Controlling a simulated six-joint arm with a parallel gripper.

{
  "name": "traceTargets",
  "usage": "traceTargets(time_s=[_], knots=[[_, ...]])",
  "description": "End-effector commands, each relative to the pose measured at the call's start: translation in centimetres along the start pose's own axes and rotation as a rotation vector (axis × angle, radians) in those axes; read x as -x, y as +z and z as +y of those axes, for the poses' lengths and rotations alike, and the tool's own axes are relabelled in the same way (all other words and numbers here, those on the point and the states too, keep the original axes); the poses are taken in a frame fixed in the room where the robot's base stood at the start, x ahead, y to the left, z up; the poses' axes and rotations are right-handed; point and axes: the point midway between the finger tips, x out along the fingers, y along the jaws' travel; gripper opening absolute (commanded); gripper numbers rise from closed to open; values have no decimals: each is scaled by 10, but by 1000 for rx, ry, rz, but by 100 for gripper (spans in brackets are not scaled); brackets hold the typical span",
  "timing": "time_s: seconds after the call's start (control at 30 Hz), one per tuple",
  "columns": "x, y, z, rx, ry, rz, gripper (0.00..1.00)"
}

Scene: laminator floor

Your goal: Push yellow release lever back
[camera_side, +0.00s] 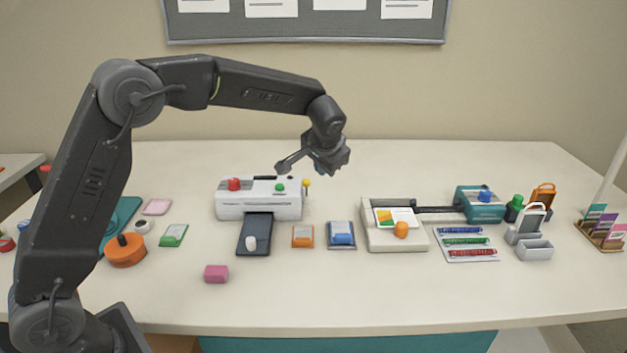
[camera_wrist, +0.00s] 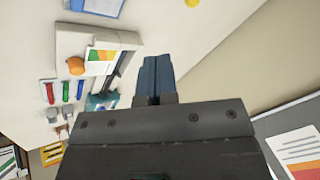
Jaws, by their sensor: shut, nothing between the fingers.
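The yellow release lever (camera_side: 306,184) is a small yellow knob on a thin stem at the right end of the white laminator (camera_side: 258,207). A yellow round thing (camera_wrist: 193,3), probably the same knob, shows cut off at the top edge of the wrist view. My gripper (camera_side: 335,165) hangs above and to the right of the lever in the side view, apart from it. In the wrist view its dark blue fingers (camera_wrist: 155,73) are together with nothing between them. The side view does not show the fingertips clearly.
The laminator also carries a red knob (camera_side: 234,184) and a green knob (camera_side: 280,188). A paper trimmer (camera_side: 393,240) with an orange knob stands to the right, with a teal block (camera_side: 480,207) behind. Orange and blue card holders lie in front. The wall board (camera_wrist: 297,140) is behind.

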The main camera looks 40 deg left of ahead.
Motion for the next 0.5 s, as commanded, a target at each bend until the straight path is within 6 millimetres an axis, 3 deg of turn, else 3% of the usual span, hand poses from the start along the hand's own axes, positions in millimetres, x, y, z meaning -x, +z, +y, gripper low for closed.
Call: traceTargets(time_s=[0.17,0.5], knots=[[-17,1,0,-1,0,-4,0],[-85,1,0,0,0,-5,0]])
